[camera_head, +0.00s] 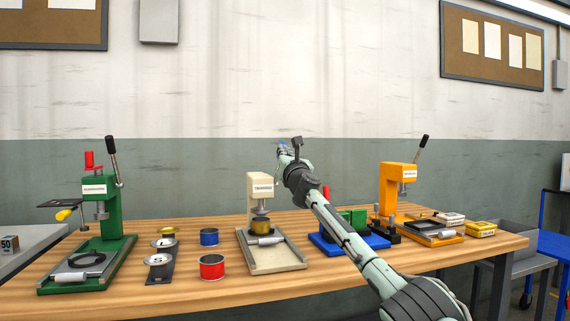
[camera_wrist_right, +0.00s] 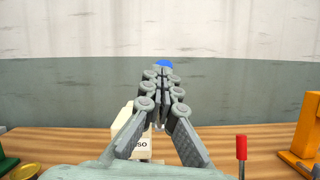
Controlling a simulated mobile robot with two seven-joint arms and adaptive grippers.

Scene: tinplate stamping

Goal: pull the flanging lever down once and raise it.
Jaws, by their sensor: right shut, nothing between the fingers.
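The cream press (camera_head: 260,196) stands mid-table with a label I cannot read surely; it seems to be the flanging press. My right gripper (camera_head: 285,153) is raised above and right of the press head, shut and empty. In the right wrist view, the closed fingertips (camera_wrist_right: 162,74) point at the blue knob (camera_wrist_right: 163,63), just beyond them; I cannot tell whether they touch. My left gripper is not in view.
A green press (camera_head: 110,215) stands left and an orange press (camera_head: 390,187) right, both with raised black-handled levers. A blue-based device (camera_head: 325,240) is partly behind my right arm.

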